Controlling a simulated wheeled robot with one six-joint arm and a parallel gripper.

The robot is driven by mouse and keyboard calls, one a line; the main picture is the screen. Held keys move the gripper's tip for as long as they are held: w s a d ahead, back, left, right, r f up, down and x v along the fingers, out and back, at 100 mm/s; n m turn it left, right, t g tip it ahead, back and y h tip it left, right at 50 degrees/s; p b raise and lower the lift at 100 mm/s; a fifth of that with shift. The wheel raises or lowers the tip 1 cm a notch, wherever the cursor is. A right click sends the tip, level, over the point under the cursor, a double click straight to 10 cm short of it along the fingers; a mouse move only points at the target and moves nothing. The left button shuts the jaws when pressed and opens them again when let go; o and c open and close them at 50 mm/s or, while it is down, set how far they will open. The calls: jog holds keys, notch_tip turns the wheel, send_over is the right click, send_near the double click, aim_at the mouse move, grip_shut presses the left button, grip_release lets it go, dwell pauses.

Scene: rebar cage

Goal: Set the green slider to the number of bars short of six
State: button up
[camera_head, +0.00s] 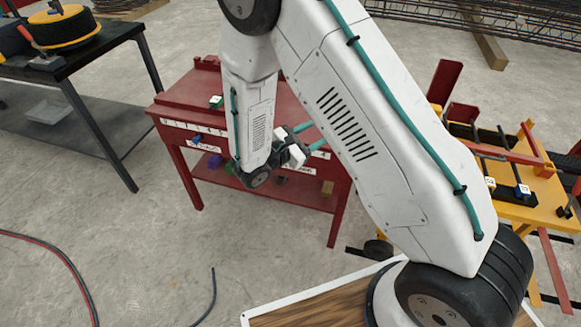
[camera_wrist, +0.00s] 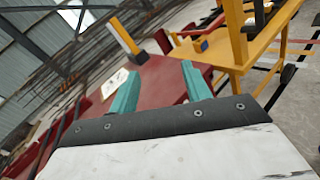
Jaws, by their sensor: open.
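A red bench (camera_head: 179,103) stands left of centre in the head view, partly hidden by my arm. A small green-and-white piece (camera_head: 215,101) is on its top; I cannot tell whether it is the green slider. A white marked strip (camera_head: 180,125) runs along the bench's front edge, with a small blue piece (camera_head: 196,140) just below it. The marks are too small to read. My gripper (camera_head: 311,136) is open and empty near the bench's right side. Its teal fingers stand apart in the wrist view (camera_wrist: 162,82). Dark bars (camera_head: 508,170) show on the yellow stand; their number is unclear.
The yellow stand (camera_head: 545,212) is at the right, with red parts and blue-and-white tags (camera_head: 523,191). A dark table (camera_head: 75,66) with a yellow-and-black reel (camera_head: 62,28) is at the left. Hoses (camera_head: 62,256) lie on the floor. Open concrete floor (camera_head: 150,245) lies in front.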

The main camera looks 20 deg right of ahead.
jog(key=a+f+n+t+y, duration=0.3)
jog(key=a+f+n+t, duration=0.15)
jog(key=f, duration=0.55)
jog(key=a+f+n+t+y, duration=0.35)
jog(key=f+n, duration=0.25)
jog(key=f, duration=0.3)
jog(key=x, duration=0.8)
jog(key=shift+w+a+r+h, duration=0.15)
jog(key=shift+a+r+h, duration=0.1)
jog(key=shift+h, duration=0.1)
jog(key=shift+m, duration=0.25)
grip_shut()
